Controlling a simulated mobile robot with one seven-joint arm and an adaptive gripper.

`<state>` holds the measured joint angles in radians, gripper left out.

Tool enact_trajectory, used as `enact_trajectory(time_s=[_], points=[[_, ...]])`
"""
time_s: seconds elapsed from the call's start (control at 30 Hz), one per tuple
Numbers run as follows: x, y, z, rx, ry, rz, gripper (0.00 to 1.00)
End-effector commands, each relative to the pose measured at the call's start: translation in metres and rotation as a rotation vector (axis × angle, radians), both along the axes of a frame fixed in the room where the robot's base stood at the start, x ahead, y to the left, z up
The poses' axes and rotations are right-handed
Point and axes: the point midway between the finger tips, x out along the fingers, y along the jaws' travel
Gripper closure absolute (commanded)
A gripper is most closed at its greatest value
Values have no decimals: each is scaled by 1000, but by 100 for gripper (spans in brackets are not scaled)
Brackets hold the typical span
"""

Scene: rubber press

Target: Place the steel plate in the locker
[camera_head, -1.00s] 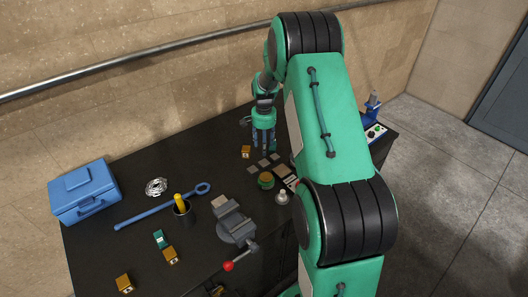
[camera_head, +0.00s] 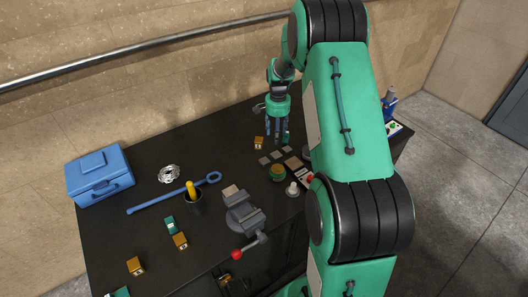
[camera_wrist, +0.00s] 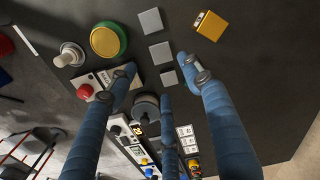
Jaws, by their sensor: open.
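Three small grey square plates lie in a row on the black table: a near one (camera_head: 264,160), a middle one (camera_head: 276,154) and a far one (camera_head: 287,149). In the wrist view they show as a top plate (camera_wrist: 150,21), a middle plate (camera_wrist: 161,53) and a lower plate (camera_wrist: 169,78). My gripper (camera_head: 281,142) hangs above the table beside the row, its blue fingers spread, open and empty. In the wrist view the lower plate shows between the fingertips; height above it is unclear. A grey-blue door (camera_head: 512,115) is at the right edge; I cannot tell whether it is the locker.
A button panel (camera_wrist: 88,90) and a dark round knob (camera_wrist: 146,106) are close to the fingers. A vise (camera_head: 243,216) and blue toolbox (camera_head: 99,177) stand left. Table's left-middle has clear patches.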

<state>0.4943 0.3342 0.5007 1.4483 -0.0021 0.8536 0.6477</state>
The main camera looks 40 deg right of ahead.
Motion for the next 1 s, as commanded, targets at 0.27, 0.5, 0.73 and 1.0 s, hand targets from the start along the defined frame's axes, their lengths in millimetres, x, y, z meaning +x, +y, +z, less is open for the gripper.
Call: enact_trajectory(time_s=[0.27,0.5,0.73,1.0], points=[[-5,38,59,-21,-39,95,50],[-27,96,136,-52,-93,241,50],[-61,153,200,-85,-148,385,50],[-117,214,258,-124,-211,552,50]])
